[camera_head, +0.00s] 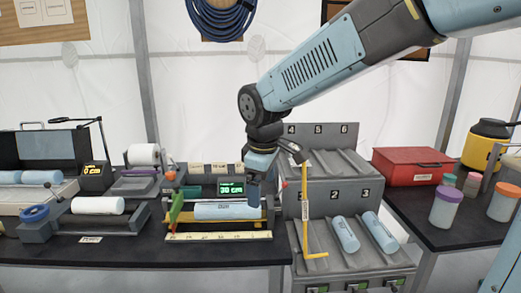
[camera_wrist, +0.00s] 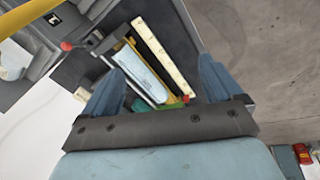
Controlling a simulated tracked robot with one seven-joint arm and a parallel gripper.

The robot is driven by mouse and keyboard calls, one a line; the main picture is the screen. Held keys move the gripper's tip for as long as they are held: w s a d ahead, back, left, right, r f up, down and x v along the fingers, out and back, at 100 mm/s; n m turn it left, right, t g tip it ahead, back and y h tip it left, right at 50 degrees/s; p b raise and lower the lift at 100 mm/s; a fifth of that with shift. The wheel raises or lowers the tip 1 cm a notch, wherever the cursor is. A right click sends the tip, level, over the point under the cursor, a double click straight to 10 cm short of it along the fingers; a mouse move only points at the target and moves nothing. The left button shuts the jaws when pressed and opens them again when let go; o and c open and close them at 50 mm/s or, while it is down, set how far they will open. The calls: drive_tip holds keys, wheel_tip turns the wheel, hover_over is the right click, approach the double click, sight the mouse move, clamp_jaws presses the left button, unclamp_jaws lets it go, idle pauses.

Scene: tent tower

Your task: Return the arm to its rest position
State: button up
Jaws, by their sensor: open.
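My gripper (camera_head: 256,190) hangs fingers-down at the right end of the measuring station. In the wrist view its two blue fingers (camera_wrist: 160,75) stand wide apart with nothing held between them. A light blue cylinder (camera_head: 222,211) lies in the measuring station, behind a yellow ruler (camera_head: 218,237). The same cylinder shows beyond the fingers in the wrist view (camera_wrist: 138,74). A green display (camera_head: 231,188) behind it reads 30 cm. In the head view the fingers overlap the cylinder's right end; I cannot tell whether they touch it.
A grey numbered rack (camera_head: 318,200) with two light blue cylinders (camera_head: 346,234) and a yellow bent bar (camera_head: 306,210) stands close on the right. A red box (camera_head: 412,165) and jars (camera_head: 445,208) are farther right. Grey rollers (camera_head: 85,222) stand left. Space above the bench is open.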

drive_tip(key=s+d+r+m+t, duration=0.1)
drive_tip(key=s+d+r+m, duration=0.1)
drive_tip(key=s+d+m, duration=0.5)
drive_tip(key=s+d+r+m+t, duration=0.2)
drive_tip(key=s+d+m, duration=0.5)
drive_tip(key=d, duration=0.9)
drive_tip(key=shift+s, duration=0.2)
